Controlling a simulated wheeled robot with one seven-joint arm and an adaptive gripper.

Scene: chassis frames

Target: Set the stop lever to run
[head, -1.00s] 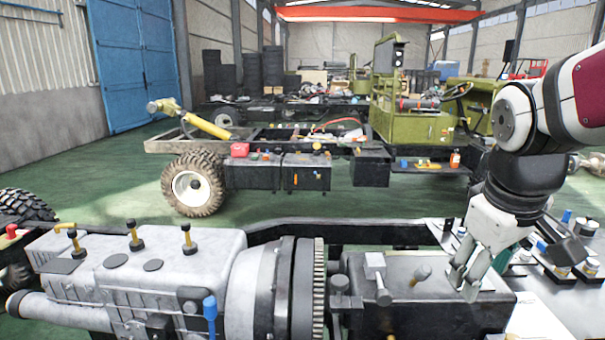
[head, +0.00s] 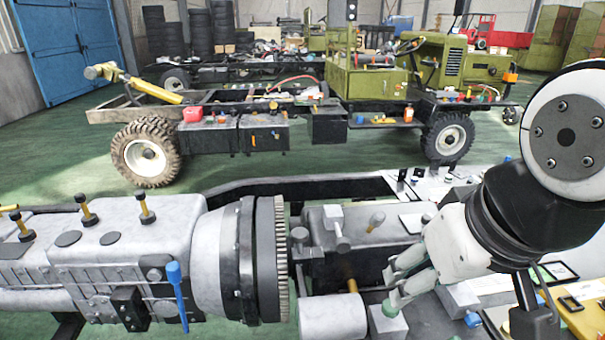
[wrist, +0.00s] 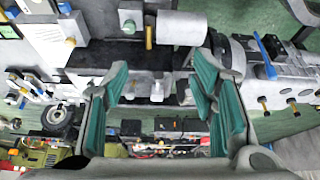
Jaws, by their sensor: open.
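My gripper (head: 398,278) is open and empty, pointing down at the near right side of a dark grey box (head: 365,252). In the wrist view its green-padded fingers (wrist: 161,68) are spread apart. A blue-handled lever (head: 177,292) stands upright on the near side of the grey gearbox-like casing, well left of my gripper; its blue part also shows in the wrist view (wrist: 263,52). A grey T-shaped handle (head: 336,226) and a small brass-topped knob (head: 376,221) stand on the box. No label is readable, so I cannot tell which is the stop lever.
The grey casing (head: 140,245) with several yellow-and-black knobs fills the lower left. A grey cylinder (head: 330,310) and a green-knobbed block (head: 388,318) lie close to my gripper. Another vehicle chassis (head: 225,130) stands behind, across green floor.

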